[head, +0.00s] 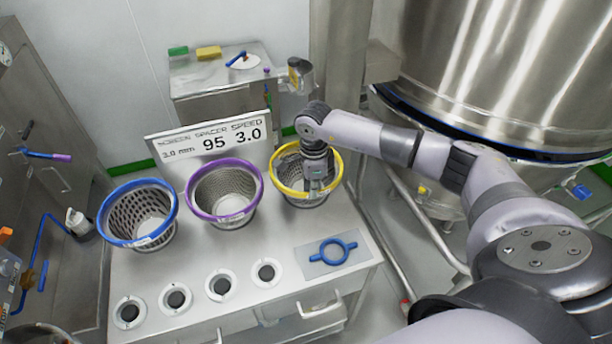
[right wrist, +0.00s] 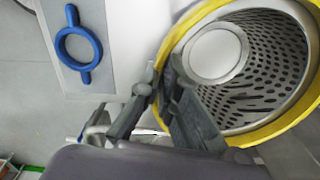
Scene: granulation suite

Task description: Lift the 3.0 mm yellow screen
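The yellow screen (head: 276,187) is a perforated metal basket with a yellow rim, upright at the right end of a row of three on the steel cart top. It also shows in the right wrist view (right wrist: 275,131). My right gripper (head: 316,190) reaches down at its front rim. In the right wrist view, its fingers (right wrist: 161,72) straddle the yellow rim, one inside and one outside, close together, and look shut on it. The screen appears still seated at the cart. A round pale disc shows at its bottom. My left gripper is not in view.
A purple-rimmed screen (head: 223,216) and a blue-rimmed screen (head: 140,241) stand left of it. A sign (head: 208,141) rises behind. A blue ring with two handles (head: 333,252) lies in front. Several round spacers line the front edge. A large steel vessel (head: 500,70) stands at right.

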